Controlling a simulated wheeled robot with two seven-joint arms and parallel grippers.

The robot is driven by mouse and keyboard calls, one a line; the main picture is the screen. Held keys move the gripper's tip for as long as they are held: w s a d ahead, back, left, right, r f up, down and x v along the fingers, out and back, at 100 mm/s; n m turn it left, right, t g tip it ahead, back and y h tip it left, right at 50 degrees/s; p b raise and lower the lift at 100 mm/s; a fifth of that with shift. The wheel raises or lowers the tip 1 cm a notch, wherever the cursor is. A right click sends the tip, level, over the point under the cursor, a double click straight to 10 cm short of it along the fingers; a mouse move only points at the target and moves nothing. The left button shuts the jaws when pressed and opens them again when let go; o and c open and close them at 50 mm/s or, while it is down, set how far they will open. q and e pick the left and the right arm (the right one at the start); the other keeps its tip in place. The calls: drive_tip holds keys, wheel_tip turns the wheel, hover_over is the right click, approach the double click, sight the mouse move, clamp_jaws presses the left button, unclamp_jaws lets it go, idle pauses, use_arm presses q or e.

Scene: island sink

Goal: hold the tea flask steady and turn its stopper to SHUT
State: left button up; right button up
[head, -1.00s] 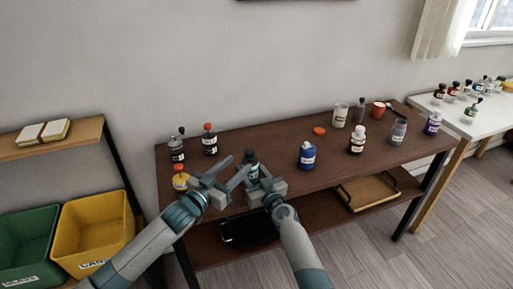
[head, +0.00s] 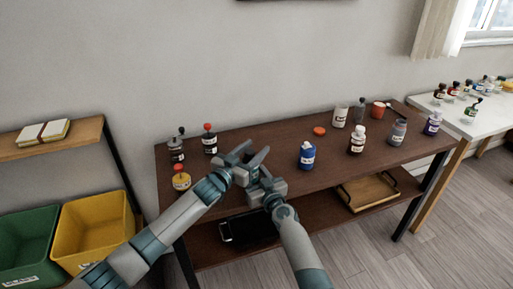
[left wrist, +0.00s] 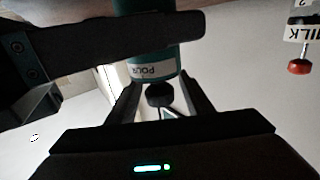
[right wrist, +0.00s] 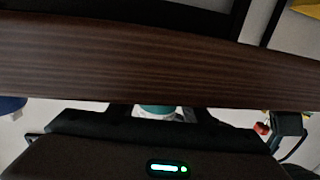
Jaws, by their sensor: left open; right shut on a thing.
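The tea flask is teal with a white label that reads POUR; it shows in the left wrist view (left wrist: 150,68) and as a small teal patch in the right wrist view (right wrist: 158,109). In the head view the grippers hide it. My right gripper (head: 263,183) is shut on the flask's body; one of its dark fingers crosses the flask in the left wrist view. The dark stopper (left wrist: 158,95) sits between the fingers of my left gripper (head: 250,154). The left fingers are open, with a gap on each side of the stopper.
A yellow jar (head: 181,181) and two dark bottles, one red-capped (head: 210,141), stand left on the brown table. A blue bottle (head: 306,156) stands close right of my grippers. A red lid (head: 319,131) lies behind it. Several bottles and jars stand farther right.

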use_arm(q)
drive_tip(key=shift+x, duration=0.8)
drive_tip(key=shift+c, duration=0.6)
drive_tip(key=c, duration=1)
drive_tip(key=shift+o, duration=0.2)
drive_tip(key=shift+d+r+n+t+y, duration=0.1)
drive_tip(key=shift+n+t+y, duration=0.2)
drive_tip(key=shift+n+y, duration=0.15)
drive_tip(key=shift+a+n+t+y, duration=0.25)
drive_tip(key=shift+n+t+y, duration=0.1)
drive_tip(key=shift+y, duration=0.3)
drive_tip(key=shift+w, duration=0.1)
